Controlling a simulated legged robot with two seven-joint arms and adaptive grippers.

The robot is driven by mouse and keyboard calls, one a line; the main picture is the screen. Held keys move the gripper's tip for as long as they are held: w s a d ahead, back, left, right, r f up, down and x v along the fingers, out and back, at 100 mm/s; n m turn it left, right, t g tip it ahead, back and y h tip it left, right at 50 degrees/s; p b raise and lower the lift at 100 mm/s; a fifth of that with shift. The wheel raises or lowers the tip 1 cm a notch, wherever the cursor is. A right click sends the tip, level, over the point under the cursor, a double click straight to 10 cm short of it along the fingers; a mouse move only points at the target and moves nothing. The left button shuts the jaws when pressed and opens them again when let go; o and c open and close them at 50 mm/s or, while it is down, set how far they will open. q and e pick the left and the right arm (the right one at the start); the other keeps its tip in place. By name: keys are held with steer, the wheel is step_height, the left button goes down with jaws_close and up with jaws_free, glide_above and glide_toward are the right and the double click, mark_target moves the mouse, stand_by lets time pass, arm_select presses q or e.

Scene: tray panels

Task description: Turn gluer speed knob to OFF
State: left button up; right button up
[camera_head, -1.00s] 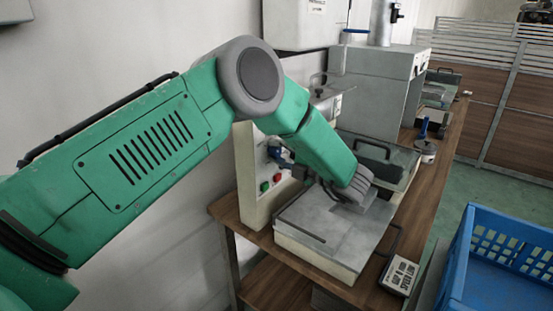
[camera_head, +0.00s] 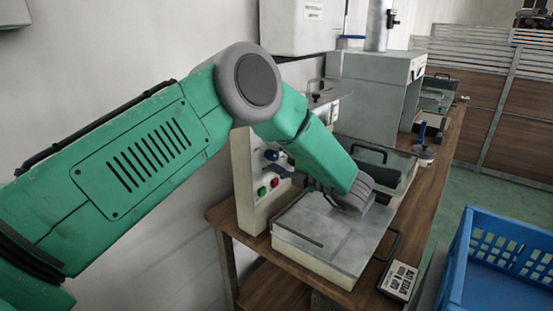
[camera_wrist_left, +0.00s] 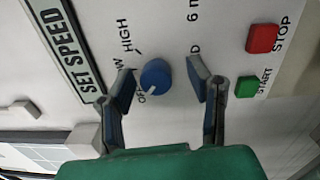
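The blue gluer speed knob (camera_wrist_left: 155,76) is on the white panel in the left wrist view, under the SET SPEED label. Its white mark points to the lower left, toward the partly covered OFF lettering (camera_wrist_left: 143,97). My left gripper (camera_wrist_left: 159,69) is open, with one finger on each side of the knob and visible gaps between. In the head view my left gripper (camera_head: 274,163) is at the front of the machine's control panel (camera_head: 246,178), and the knob cannot be told apart from the fingers there. My right gripper is not in view.
A red STOP button (camera_wrist_left: 262,38) and a green START button (camera_wrist_left: 246,87) sit beside the right finger. A flat grey-topped unit (camera_head: 325,240) lies below my forearm on the wooden bench (camera_head: 440,165). A blue crate (camera_head: 505,225) stands at the right.

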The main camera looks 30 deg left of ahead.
arm_select(q)
steer(key=shift+d, duration=0.3)
steer(key=s+d, duration=0.1)
steer(key=d, duration=1)
steer(key=shift+d+f, duration=0.25)
steer(key=shift+f, duration=0.05)
steer(key=shift+s+a, duration=0.1)
steer(key=shift+a, duration=0.1)
steer(key=shift+d+f, duration=0.1)
